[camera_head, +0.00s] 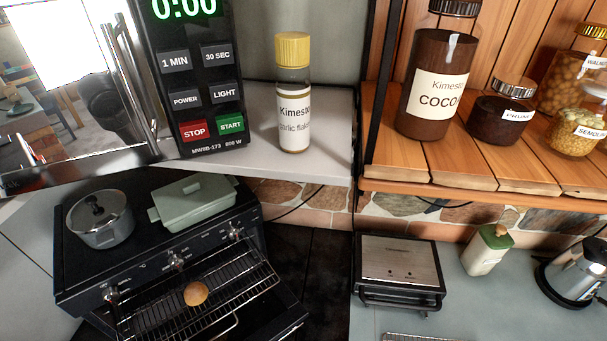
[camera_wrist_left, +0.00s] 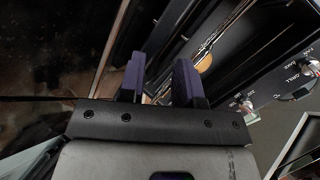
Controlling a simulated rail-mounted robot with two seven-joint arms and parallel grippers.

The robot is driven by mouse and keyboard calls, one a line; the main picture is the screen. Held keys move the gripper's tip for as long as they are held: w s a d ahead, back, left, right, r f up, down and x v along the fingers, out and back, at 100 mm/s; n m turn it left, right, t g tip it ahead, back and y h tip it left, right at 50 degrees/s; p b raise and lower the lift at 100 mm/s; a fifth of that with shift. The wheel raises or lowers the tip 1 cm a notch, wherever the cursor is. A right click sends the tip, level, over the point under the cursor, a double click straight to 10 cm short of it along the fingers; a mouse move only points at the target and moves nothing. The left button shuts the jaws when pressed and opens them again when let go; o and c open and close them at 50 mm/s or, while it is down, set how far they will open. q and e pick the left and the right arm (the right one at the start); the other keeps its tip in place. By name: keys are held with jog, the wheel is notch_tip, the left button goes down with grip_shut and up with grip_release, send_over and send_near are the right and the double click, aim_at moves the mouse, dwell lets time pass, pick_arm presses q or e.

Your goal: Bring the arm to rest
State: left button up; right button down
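My left gripper (camera_wrist_left: 160,75) shows in the left wrist view, with its two dark purple fingers apart and nothing seen between them. It is near the small black oven (camera_head: 80,268), whose control knobs also show in that view. A round brown bun (camera_head: 196,293) lies on the oven's wire rack (camera_head: 165,312) in the head view. The bun appears beyond the fingers in the wrist view (camera_wrist_left: 205,63), apart from them. Neither arm shows in the head view, and my right gripper is in no view.
A lidded pot (camera_head: 100,222) and a green lidded dish (camera_head: 193,202) stand on the oven. A microwave (camera_head: 197,90) and a yellow-capped jar (camera_head: 293,95) are on the shelf above.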

pick_arm(q)
jog(key=s+a+r+n+g+h+p, duration=0.2)
jog(key=s+r+g+h+p, duration=0.2)
jog(key=s+r+h+p, duration=0.3)
jog(key=s+r+h, duration=0.1)
jog(key=s, duration=0.4)
jog(key=shift+s+n+h+p, duration=0.15)
jog(key=shift+n+h+p, duration=0.2)
jog(key=shift+n+h, duration=0.05)
jog(key=shift+r, duration=0.1)
dwell(0.6)
